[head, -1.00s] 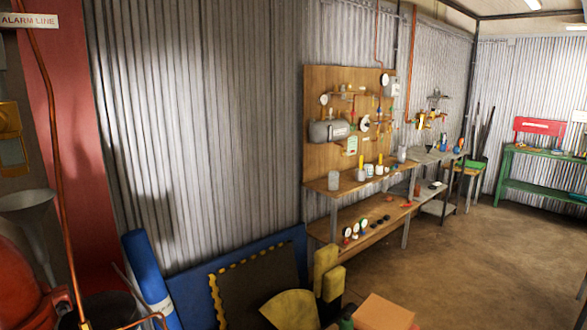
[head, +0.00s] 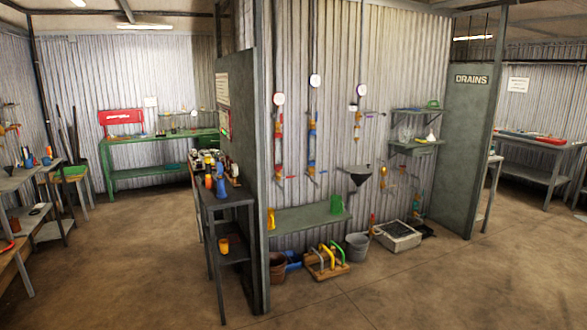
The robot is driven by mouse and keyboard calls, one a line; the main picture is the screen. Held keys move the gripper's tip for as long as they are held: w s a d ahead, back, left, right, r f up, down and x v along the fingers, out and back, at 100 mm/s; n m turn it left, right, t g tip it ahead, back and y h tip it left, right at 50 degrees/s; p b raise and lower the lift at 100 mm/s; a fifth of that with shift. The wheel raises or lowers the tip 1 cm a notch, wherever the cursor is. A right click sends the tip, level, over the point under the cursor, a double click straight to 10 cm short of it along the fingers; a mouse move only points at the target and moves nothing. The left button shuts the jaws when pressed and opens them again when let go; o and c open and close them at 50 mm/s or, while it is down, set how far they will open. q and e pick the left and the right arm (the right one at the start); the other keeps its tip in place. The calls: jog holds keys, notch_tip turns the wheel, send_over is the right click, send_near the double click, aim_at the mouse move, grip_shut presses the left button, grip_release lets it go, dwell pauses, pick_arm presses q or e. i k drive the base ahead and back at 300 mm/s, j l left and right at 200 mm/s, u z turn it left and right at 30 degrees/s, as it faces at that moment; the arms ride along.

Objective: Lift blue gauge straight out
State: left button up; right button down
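Three vertical pipe lines hang on the corrugated wall in the middle of the head view, each with a round white-faced gauge. The middle line has a gauge (head: 315,80) above blue fittings (head: 312,125). The left line has a gauge (head: 279,99) above orange and red fittings (head: 278,135). The right line has a gauge (head: 353,106) above brass fittings (head: 357,128). I cannot tell from here which gauge is blue. All three are well ahead of me and apart from me. Neither of my grippers is in view.
A dark narrow bench (head: 233,196) with bottles juts forward left of the pipes. A green shelf (head: 305,219), buckets (head: 358,246) and a wooden carrier (head: 327,266) are below them. A grey partition marked DRAINS (head: 462,150) stands right. The brown floor (head: 400,295) in front is clear.

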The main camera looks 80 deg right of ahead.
aim_at(219, 170)
jog(key=z, duration=2.15)
jog(key=i, duration=0.55)
jog(key=i+j+z, duration=0.15)
jog(key=i, duration=1)
jog(key=i+j+z, duration=0.15)
jog(key=i, duration=0.4)
